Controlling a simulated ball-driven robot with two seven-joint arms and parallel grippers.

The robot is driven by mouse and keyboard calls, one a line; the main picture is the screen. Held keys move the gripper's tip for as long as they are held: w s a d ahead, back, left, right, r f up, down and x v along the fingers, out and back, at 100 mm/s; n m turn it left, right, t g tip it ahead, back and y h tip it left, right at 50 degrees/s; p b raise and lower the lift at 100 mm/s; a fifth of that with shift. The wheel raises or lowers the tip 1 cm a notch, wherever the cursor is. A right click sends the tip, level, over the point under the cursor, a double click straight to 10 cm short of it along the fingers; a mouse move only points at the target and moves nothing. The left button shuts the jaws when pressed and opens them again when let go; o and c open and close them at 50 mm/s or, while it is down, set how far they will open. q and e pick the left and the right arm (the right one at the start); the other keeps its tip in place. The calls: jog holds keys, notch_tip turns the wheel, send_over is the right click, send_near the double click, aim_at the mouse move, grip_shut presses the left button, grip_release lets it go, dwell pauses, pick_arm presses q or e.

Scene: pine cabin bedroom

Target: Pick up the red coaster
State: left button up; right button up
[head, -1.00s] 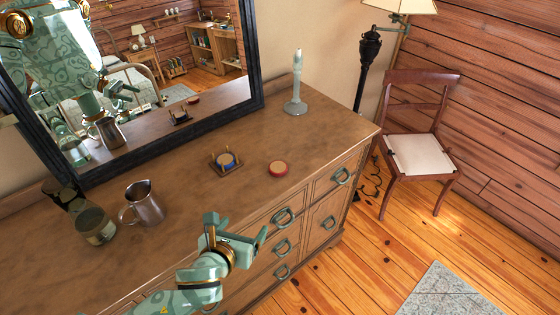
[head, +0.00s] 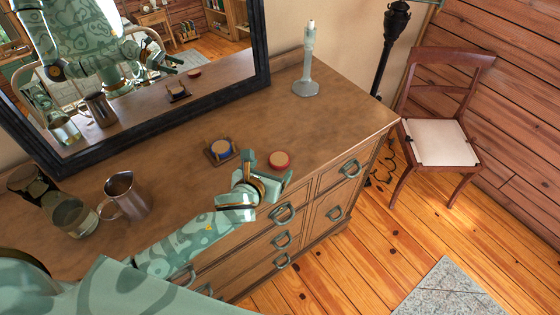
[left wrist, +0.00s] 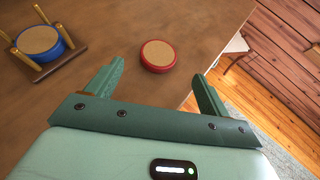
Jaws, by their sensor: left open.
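The red coaster (head: 279,160) is a round disc with a tan top and red rim, lying flat on the wooden dresser top (head: 330,120) near its front edge. In the left wrist view the red coaster (left wrist: 158,55) lies beyond the two fingertips, between their lines and untouched. My left gripper (head: 268,170) is open and empty, just in front of the coaster in the head view. Its open fingers also show in the left wrist view (left wrist: 158,82). My right gripper is not in view.
A coaster holder (head: 222,151) with a blue-rimmed coaster stands left of the red one. A metal pitcher (head: 127,196), a glass jar (head: 73,216) and a pale candlestick (head: 307,75) stand on the dresser. A mirror (head: 185,100) backs it. A chair (head: 440,140) is at right.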

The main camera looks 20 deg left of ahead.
aim_at(279, 160)
pick_arm(q)
jog(key=shift+x, duration=0.8)
jog(key=b+x, duration=0.2)
jog(key=x, duration=0.3)
jog(key=shift+s+a, duration=0.1)
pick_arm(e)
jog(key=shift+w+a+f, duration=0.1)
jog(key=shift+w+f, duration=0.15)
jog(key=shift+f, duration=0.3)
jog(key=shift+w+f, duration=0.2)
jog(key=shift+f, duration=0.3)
pick_arm(q)
jog(key=c, duration=1.1)
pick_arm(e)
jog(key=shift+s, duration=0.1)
